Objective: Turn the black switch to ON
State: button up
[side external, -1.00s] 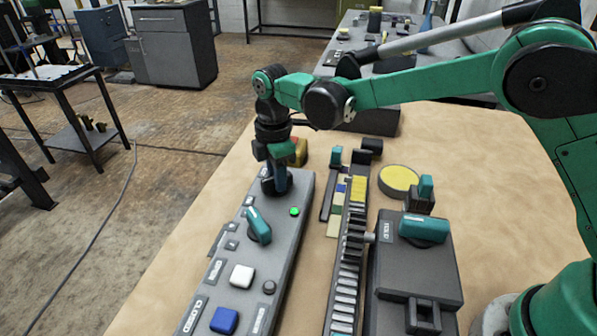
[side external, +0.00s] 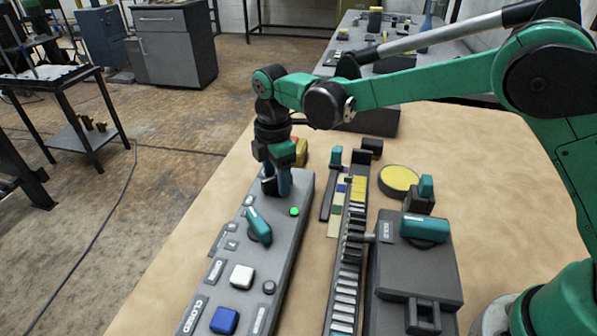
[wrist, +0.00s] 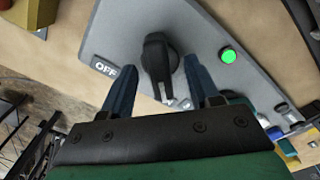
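The black switch (wrist: 158,60) sits on the grey control panel (wrist: 205,22). In the wrist view its handle points down the picture, between my two blue fingers. An OFF label (wrist: 104,68) is to its left; no ON label is readable. My gripper (wrist: 160,68) is open, with one finger on each side of the handle and a visible gap to each. In the side view my gripper (side external: 277,186) points down at the far end of the panel and partly hides the switch (side external: 267,187). Contact cannot be told there.
A lit green lamp (wrist: 228,55) is right of the switch. Nearer on the panel are a teal knob (side external: 259,226), a white button (side external: 242,276) and a blue button (side external: 225,320). A toothed rack (side external: 349,255) and a grey HOLD box (side external: 425,262) stand to the right.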

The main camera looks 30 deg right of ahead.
jog(key=shift+r, duration=2.85)
jog(key=s+d+r+m+t, duration=0.4)
jog(key=s+d+r+m, duration=0.25)
jog(key=d+m, duration=0.2)
jog(key=s+d+f+m+t, duration=0.3)
jog(key=s+d+f+m, duration=0.1)
jog(key=s+m, duration=0.4)
jog(key=shift+s+d+m, duration=0.25)
jog(key=shift+d+m, duration=0.2)
jog(key=shift+m, duration=0.4)
